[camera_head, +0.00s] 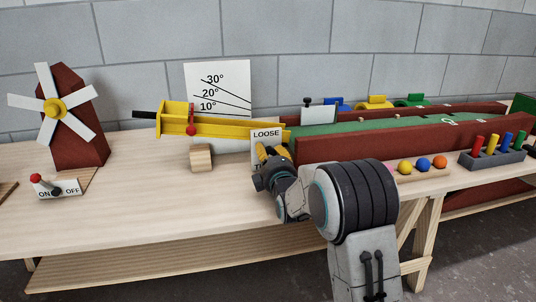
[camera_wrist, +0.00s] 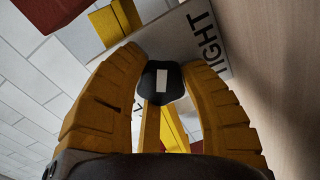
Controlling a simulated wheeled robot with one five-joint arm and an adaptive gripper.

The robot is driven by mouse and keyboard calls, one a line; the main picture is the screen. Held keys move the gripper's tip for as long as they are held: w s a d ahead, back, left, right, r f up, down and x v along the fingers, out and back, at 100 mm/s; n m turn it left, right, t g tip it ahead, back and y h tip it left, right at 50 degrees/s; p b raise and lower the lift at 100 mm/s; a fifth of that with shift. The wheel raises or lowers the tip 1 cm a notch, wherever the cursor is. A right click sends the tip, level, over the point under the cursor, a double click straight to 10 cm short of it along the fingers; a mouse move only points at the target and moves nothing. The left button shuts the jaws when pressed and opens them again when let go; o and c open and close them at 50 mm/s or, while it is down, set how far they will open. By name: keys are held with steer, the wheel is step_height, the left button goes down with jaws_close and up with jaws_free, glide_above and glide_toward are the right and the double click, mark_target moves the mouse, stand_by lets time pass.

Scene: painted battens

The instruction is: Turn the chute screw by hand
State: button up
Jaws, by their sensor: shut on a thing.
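The chute screw has a dark knob (camera_wrist: 152,72) with a white mark, seen end-on in the wrist view. My gripper (camera_wrist: 163,78) has its two yellow fingers on either side of the knob and is shut on it. In the head view my gripper (camera_head: 272,154) reaches the front of the sign (camera_head: 266,133) reading LOOSE, and its fingers and wrist hide the knob and most of the sign's lower part. The wrist view shows the word TIGHT on the same sign (camera_wrist: 208,38). The yellow chute (camera_head: 230,127) slopes down rightward behind it.
A wooden block (camera_head: 201,158) stands under the chute, before an angle board (camera_head: 217,84). A red-walled green lane (camera_head: 380,145) lies to the right, with coloured balls (camera_head: 423,164) in front. A windmill (camera_head: 75,115) and an ON/OFF switch (camera_head: 58,188) stand left. The front left bench is clear.

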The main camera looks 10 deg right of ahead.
steer(key=shift+d+f, duration=0.2)
steer(key=shift+d, duration=0.1)
steer(key=o, duration=1.2)
steer(key=shift+s+a, duration=0.1)
steer(key=shift+s, duration=0.05)
steer(key=shift+s, duration=0.2)
steer(key=s, duration=1.1)
steer(key=shift+s, duration=0.15)
